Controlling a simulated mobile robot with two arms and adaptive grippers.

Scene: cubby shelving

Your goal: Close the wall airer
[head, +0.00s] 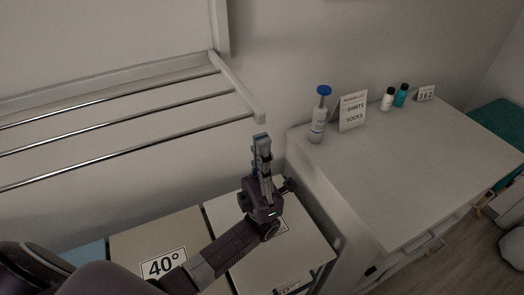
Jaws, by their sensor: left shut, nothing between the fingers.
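The wall airer (242,88) is at the upper left of the head view, fixed to the wall. It is folded out, with several metal rails running left from its white side arm. Its left part is cut off by the picture edge. My left gripper (261,146) is shut and empty. It points up, just below and near the front end of the airer's side arm, with a small gap showing in the picture. My right gripper is not in view.
Below are bins, one labelled 40° (190,232). A white cabinet (400,170) at right holds a blue-topped bottle (318,118), a card sign (353,112) and two small bottles (401,95). The cabinet's middle top is clear.

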